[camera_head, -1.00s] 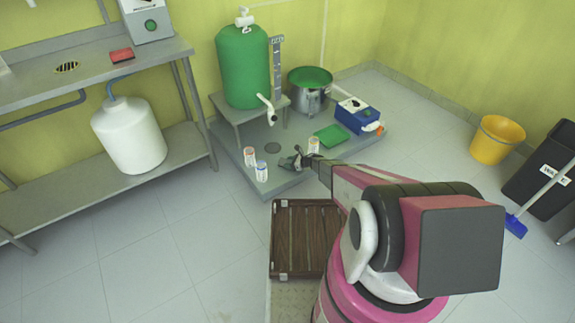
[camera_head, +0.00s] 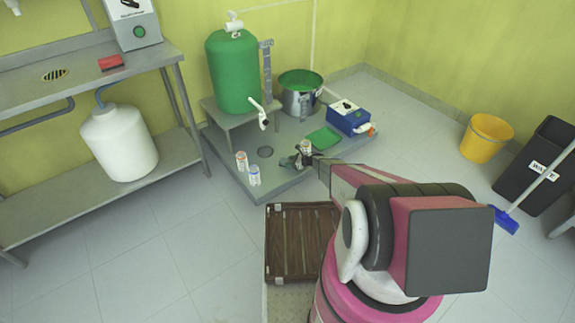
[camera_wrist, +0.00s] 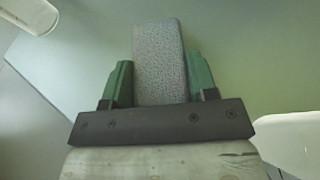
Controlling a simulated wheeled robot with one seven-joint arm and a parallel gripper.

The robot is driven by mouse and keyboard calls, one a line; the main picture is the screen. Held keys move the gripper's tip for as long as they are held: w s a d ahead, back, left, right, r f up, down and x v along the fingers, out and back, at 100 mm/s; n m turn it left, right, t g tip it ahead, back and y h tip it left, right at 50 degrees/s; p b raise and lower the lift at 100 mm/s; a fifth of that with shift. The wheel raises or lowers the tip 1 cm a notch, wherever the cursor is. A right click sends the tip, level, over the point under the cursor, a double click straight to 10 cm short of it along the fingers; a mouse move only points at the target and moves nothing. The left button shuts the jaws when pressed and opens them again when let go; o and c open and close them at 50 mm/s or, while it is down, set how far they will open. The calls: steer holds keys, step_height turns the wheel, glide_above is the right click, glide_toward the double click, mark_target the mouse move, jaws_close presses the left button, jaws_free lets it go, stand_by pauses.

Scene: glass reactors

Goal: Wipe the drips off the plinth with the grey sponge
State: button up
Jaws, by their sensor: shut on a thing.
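The grey sponge (camera_wrist: 160,62) is held upright between the green-padded fingers of my gripper (camera_wrist: 159,85), which is shut on it. In the head view my gripper (camera_head: 299,160) is low over the front right part of the grey plinth (camera_head: 283,183), close to a small pale container (camera_head: 306,146). The plinth surface also fills much of the wrist view (camera_wrist: 235,75). I cannot tell whether the sponge touches the plinth. No drips can be made out; the patch under my gripper is hidden.
Two small containers (camera_head: 241,161) (camera_head: 254,176) stand at the plinth's front left. A green tank (camera_head: 232,75), a steel pot (camera_head: 297,100), a blue box (camera_head: 348,118) and a green tray (camera_head: 323,138) are behind my gripper. A dark slatted platform (camera_head: 285,240) lies in front.

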mark_target(281, 171)
steer(key=shift+w+d, duration=0.4)
steer(key=shift+d, duration=0.2)
steer(key=shift+s+a, duration=0.6)
steer(key=shift+a, duration=0.25)
steer(key=shift+s+a, duration=0.55)
steer(key=shift+a, duration=0.25)
steer(key=shift+s+a+f, duration=0.1)
steer(key=shift+s+a, duration=0.55)
steer(key=shift+a, duration=0.3)
steer(key=shift+s+a+f, duration=0.1)
steer(key=shift+s+a, duration=0.5)
steer(key=shift+a, duration=0.3)
steer(key=shift+s+a+r, duration=0.1)
steer(key=shift+s+a, duration=0.45)
steer(key=shift+a, duration=0.25)
steer(key=shift+s+a, duration=0.5)
steer(key=shift+a, duration=0.25)
steer(key=shift+r, duration=3.1)
